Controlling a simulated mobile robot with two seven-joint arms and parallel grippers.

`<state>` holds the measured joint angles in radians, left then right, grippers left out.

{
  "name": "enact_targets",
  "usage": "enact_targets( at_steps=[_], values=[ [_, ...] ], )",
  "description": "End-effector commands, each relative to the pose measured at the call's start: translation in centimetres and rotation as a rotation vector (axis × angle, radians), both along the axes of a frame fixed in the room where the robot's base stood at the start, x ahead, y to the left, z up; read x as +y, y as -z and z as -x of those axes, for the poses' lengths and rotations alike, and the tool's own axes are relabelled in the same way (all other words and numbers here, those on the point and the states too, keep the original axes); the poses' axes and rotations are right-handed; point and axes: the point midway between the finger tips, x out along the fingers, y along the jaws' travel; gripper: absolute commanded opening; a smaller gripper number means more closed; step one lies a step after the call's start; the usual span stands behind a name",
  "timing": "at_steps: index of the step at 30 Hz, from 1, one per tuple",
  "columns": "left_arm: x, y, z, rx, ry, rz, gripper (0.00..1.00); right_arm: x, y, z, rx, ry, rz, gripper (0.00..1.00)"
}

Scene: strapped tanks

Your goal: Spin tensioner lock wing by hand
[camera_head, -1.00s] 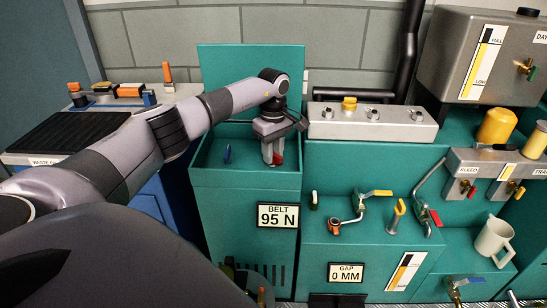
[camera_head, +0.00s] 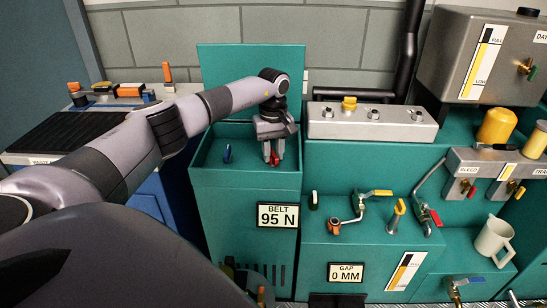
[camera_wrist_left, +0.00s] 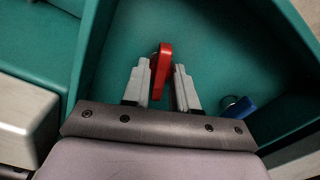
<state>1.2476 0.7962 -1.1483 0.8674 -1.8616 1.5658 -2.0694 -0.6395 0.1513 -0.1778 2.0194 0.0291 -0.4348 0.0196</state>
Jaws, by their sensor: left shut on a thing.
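The red lock wing (camera_head: 274,159) stands in the open teal bay under my left gripper (camera_head: 270,160). In the left wrist view the wing (camera_wrist_left: 163,55) rises between the two grey fingers of my left gripper (camera_wrist_left: 160,78), which is shut on it. Its lower part is hidden by the fingers and palm. A small blue wing (camera_head: 227,154) stands apart to the left in the same bay; it also shows at the right in the left wrist view (camera_wrist_left: 240,108). The belt sign (camera_head: 277,215) reads 95 N. My right gripper is not in view.
The bay's teal walls (camera_head: 245,178) surround the gripper closely. A metal block (camera_head: 340,130) with a yellow knob stands to the right. Further right are valves with levers, a beige mug (camera_head: 494,238) and a steel tank (camera_head: 455,50). A gap sign (camera_head: 346,272) reads 0 MM.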

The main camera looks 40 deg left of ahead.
Motion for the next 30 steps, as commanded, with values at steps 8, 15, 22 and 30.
enact_targets(
  at_steps=[8,15,22,30],
  values=[
    [0.13,-0.12,-0.04,-0.003,0.082,-0.003,0.00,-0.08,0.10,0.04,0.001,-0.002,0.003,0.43],
    [0.11,-0.14,-0.04,-0.002,0.238,-0.002,0.00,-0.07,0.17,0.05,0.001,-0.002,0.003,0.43],
    [0.11,-0.14,-0.04,-0.002,0.241,-0.002,0.00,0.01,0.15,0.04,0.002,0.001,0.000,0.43],
    [0.09,-0.13,-0.04,-0.003,0.309,-0.002,0.44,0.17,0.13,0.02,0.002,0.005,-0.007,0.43]
  ],
)
